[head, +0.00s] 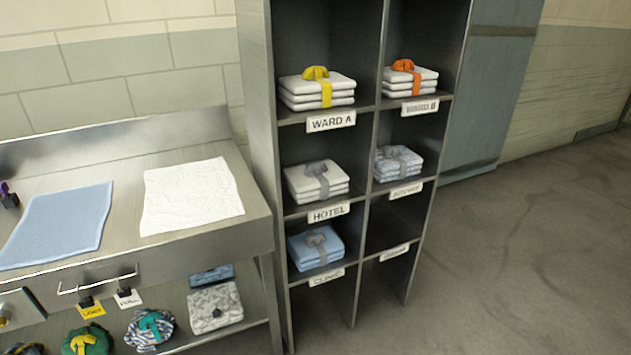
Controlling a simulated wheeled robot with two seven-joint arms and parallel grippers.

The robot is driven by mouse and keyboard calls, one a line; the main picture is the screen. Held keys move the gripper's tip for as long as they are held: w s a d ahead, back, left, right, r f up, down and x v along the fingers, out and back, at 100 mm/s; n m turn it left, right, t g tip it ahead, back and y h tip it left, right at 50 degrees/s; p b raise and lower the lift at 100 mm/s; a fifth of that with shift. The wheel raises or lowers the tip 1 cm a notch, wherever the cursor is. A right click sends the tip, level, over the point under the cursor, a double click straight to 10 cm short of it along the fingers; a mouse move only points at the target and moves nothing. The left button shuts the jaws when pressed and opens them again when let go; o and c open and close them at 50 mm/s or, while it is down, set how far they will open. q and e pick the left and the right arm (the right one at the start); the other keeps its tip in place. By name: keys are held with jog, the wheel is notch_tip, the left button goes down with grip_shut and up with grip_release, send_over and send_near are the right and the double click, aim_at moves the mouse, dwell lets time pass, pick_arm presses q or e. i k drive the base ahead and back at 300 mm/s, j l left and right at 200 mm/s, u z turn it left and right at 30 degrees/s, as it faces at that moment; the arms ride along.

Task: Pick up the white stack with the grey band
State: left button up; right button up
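The white stack with the grey band (304,183) sits in the left column of the metal shelf unit, in the compartment labelled HOTEL (328,213). It is several folded white cloths with a grey band (319,175) tied around them and a knot on top. A blue stack with a grey band (304,251) is in the compartment below it. A patterned blue-white stack with a grey band (408,157) is in the compartment to its right. Neither of my grippers shows clearly in the head view.
Above are white stacks with a yellow band (339,82) and an orange band (426,75). Shelf dividers (371,140) stand between compartments. A metal table (125,226) at left holds a white cloth (190,196) and a blue cloth (56,225). The floor at right (530,240) is clear.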

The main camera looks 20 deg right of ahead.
aim_at(309, 183)
jog(key=i+l, duration=0.15)
jog(key=l, duration=0.15)
jog(key=i+l+u, duration=0.1)
jog(key=l, duration=0.2)
jog(key=i+l, duration=0.15)
jog(key=l, duration=0.15)
jog(key=i+l+u, duration=0.1)
jog(key=l, duration=0.2)
